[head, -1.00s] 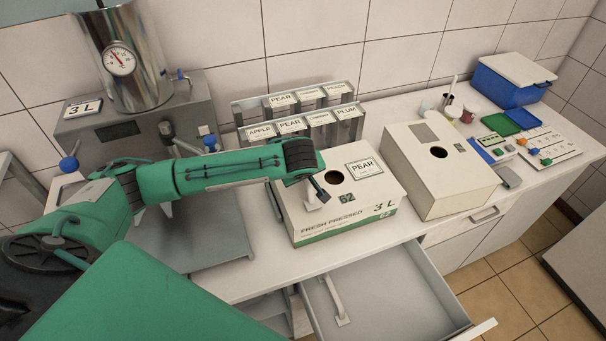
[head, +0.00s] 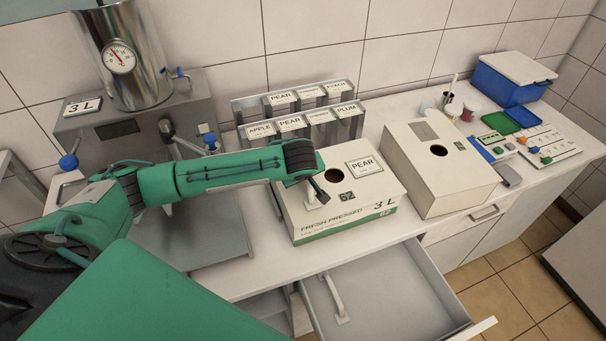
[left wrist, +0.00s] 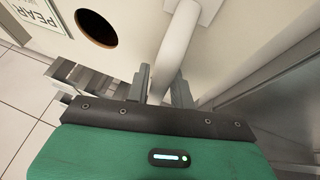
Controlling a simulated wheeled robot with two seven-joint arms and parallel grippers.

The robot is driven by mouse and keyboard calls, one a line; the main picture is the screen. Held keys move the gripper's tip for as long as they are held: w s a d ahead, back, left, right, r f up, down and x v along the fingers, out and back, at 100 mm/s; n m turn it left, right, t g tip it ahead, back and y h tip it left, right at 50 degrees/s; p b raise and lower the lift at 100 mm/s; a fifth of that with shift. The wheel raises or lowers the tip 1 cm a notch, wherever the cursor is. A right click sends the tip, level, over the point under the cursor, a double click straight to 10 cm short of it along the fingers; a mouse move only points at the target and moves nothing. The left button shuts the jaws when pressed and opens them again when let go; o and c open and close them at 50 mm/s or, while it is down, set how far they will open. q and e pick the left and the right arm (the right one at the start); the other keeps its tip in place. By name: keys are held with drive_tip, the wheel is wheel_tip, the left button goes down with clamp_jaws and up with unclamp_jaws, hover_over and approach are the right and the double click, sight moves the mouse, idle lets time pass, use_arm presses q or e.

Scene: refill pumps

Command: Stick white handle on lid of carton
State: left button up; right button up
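The carton (head: 313,222) stands on the counter, with a green band, a round hole in its pale top and a PEAR label (head: 362,167). My left gripper (head: 313,193) is over the front left part of the carton's top. In the left wrist view my left gripper (left wrist: 163,90) has its fingers on both sides of the white handle (left wrist: 176,50) and looks shut on it. The handle's flat end is near the carton top, beside the hole; I cannot tell whether it touches. My right gripper is out of view.
A second plain carton (head: 440,175) stands close to the right. An open drawer (head: 395,290) below the counter front holds another white handle (head: 336,300). Labelled stands (head: 300,110) are behind the carton. A steel tank (head: 125,60) on a grey unit is at the left.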

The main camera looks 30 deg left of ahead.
use_arm(q)
drive_tip(key=shift+o, duration=0.9)
drive_tip(key=shift+w, duration=0.1)
drive_tip(key=shift+r, duration=0.2)
drive_tip(key=w+a+r+p+v, duration=0.1)
drive_tip(key=p+v, duration=0.4)
drive_tip(key=v, duration=1.4)
drive_tip(key=shift+w+a+r, duration=0.15)
drive_tip(key=shift+w+r, duration=0.4)
drive_tip(key=shift+f, duration=0.1)
